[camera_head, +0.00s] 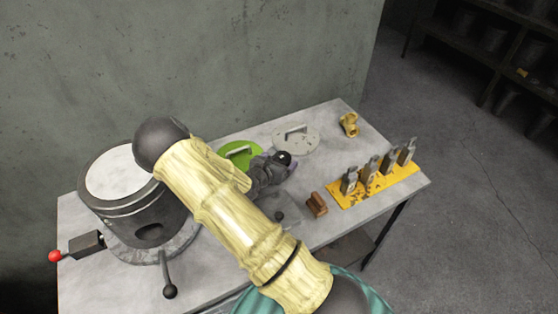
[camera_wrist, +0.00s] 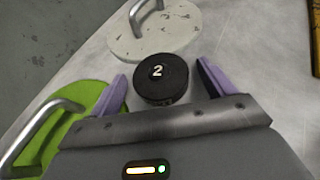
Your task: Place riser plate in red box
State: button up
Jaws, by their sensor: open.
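A black disc marked "2" (camera_wrist: 162,80) lies on the table, and it also shows in the head view (camera_head: 283,157). I cannot tell for certain whether it is the riser plate. My gripper (camera_wrist: 162,72) is open, its purple fingertips spread to either side of the disc with gaps visible. In the head view my gripper (camera_head: 272,169) is low over the table, partly hidden by my own arm. A green round plate with a handle (camera_head: 238,153) and a pale grey one with a handle (camera_head: 296,139) lie nearby. I see no red box.
The grey table (camera_head: 340,228) holds a dark press cylinder with a pale top (camera_head: 133,200) at left. A brass fitting (camera_head: 349,124), a brown block (camera_head: 317,204) and a yellow rack with several metal pieces (camera_head: 378,185) stand at right. A wall closes the back.

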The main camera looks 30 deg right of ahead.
jog(key=shift+r, duration=0.15)
jog(key=b+v, duration=0.1)
jog(key=v, duration=1.1)
jog(key=shift+a, duration=0.1)
